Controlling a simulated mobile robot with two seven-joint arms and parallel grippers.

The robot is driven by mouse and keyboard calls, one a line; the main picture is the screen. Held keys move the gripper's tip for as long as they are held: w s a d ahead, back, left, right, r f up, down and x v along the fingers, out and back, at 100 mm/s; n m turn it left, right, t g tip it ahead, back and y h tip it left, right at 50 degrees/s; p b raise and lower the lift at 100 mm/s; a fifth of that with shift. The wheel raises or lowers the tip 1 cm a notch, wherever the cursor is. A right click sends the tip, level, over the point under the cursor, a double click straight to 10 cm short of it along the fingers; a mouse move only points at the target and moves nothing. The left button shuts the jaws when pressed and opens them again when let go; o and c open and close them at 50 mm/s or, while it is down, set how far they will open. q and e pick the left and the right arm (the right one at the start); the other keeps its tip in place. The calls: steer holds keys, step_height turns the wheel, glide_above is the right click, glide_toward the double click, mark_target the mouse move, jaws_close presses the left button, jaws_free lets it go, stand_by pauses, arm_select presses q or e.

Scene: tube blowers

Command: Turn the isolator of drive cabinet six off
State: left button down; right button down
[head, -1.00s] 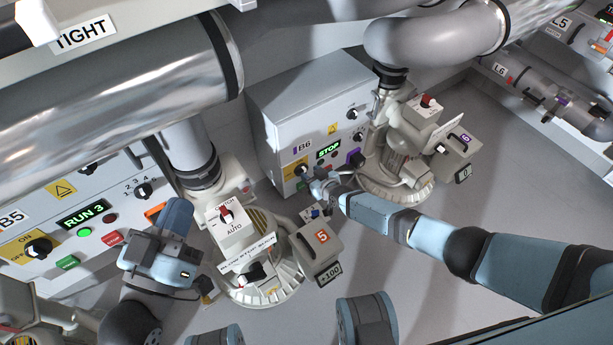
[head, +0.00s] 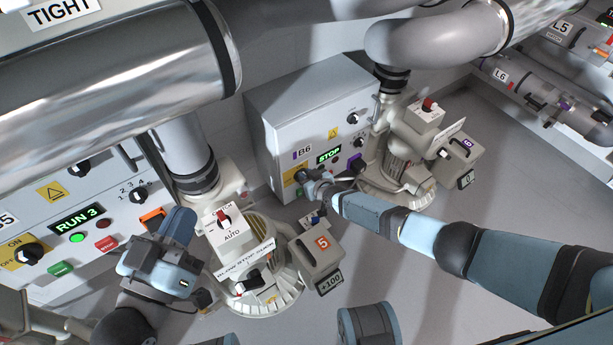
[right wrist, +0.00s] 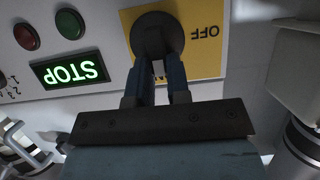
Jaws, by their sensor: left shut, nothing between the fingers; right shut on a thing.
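Drive cabinet B6 (head: 265,125) is the grey box in the middle of the head view, with a lit green STOP display (head: 328,155). Its isolator is a dark round knob (right wrist: 157,33) on a yellow plate (right wrist: 207,60). The word OFF shows on the plate, upside down in the right wrist view. My right gripper (head: 306,178) is at this plate. In the right wrist view its two blue fingers (right wrist: 160,68) are shut on the knob, hiding its handle. The pointing direction of the knob is unclear. My left gripper (head: 178,222) is shut and empty, in front of cabinet B5.
Cabinet B5 (head: 110,190) at left shows RUN 3 and has its own isolator (head: 30,254). Blower 5 (head: 265,300) stands between my arms, and blower 6 (head: 405,180) stands right of B6. Large pipes cross overhead. Open floor (head: 510,190) lies to the right.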

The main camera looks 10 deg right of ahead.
arm_select(q)
steer(key=shift+a+r+t+y+p, duration=0.15)
steer(key=shift+r+t+y+p, duration=0.1)
steer(key=shift+r+p, duration=0.4)
steer(key=shift+a+r+t+y+p, duration=0.15)
steer(key=shift+r+t+p, duration=0.1)
steer(key=shift+r+p, duration=0.35)
arm_select(e)
steer(key=shift+s+a+f+n+t+h, duration=0.2)
steer(key=shift+n+h, duration=0.25)
steer(key=shift+n, duration=0.35)
steer(key=shift+s+a+f+n+t+h, duration=0.1)
steer(key=shift+a+n+t+h, duration=0.2)
steer(key=shift+n+h, duration=0.35)
steer(key=shift+s+a+f+n+t+h, duration=0.1)
steer(key=shift+a+n+t+h, duration=0.15)
steer(key=shift+n, duration=0.7)
arm_select(q)
steer(key=shift+f, duration=0.1)
arm_select(e)
steer(key=c, duration=1.1)
jaws_free()
steer(key=shift+r, duration=0.1)
